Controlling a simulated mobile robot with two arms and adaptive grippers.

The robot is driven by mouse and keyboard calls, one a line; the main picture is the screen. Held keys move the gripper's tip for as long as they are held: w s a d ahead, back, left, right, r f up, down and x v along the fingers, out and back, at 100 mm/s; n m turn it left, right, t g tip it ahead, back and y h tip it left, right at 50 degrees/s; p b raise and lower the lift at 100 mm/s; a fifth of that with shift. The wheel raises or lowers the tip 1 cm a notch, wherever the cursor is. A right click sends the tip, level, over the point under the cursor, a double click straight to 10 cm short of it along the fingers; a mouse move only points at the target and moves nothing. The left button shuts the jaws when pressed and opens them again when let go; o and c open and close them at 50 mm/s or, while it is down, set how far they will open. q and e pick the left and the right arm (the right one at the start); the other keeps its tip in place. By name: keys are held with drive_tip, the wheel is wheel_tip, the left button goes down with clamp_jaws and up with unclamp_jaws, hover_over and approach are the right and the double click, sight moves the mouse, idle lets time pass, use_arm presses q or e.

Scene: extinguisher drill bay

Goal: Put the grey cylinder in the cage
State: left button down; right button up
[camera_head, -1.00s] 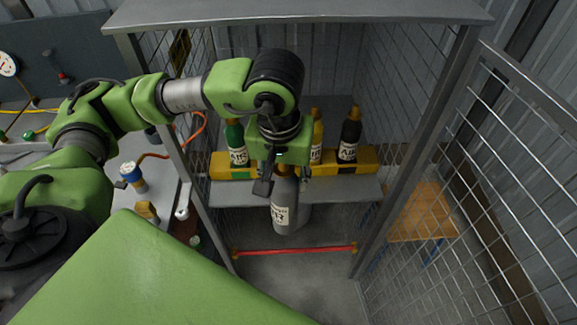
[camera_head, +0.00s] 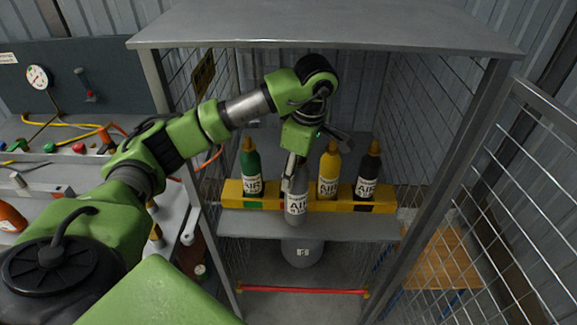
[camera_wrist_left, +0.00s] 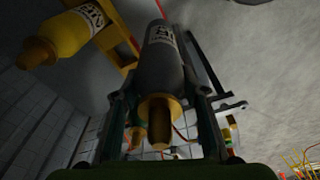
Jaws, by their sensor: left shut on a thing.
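My left gripper (camera_head: 291,168) is shut on the grey cylinder (camera_head: 297,205) near its top, inside the cage (camera_head: 325,30). The cylinder is roughly upright, in front of the yellow rack (camera_head: 235,194), between the green and yellow cylinders. I cannot tell whether its base touches the cage shelf (camera_head: 270,228). In the left wrist view the grey cylinder (camera_wrist_left: 162,62) lies between the fingers (camera_wrist_left: 158,110), its brass neck towards the camera. My right gripper is not in view.
A green cylinder (camera_head: 250,172), a yellow cylinder (camera_head: 329,172) and a black cylinder (camera_head: 368,175) stand along the rack. A larger grey vessel (camera_head: 302,254) is below the shelf. A red bar (camera_head: 300,290) crosses the front. The mesh door (camera_head: 500,200) is open at right.

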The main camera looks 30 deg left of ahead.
use_arm(q)
drive_tip(key=w+a+p, duration=0.2)
drive_tip(key=w+a, duration=0.7)
drive_tip(key=w, duration=0.1)
wheel_tip(320, 180, down, 7)
drive_tip(key=p, duration=0.1)
drive_tip(key=shift+d, duration=0.3)
drive_tip(key=shift+f, duration=0.15)
drive_tip(key=c, duration=1.3)
unclamp_jaws()
drive_tip(key=shift+s, duration=0.15)
drive_tip(key=shift+o, duration=0.3)
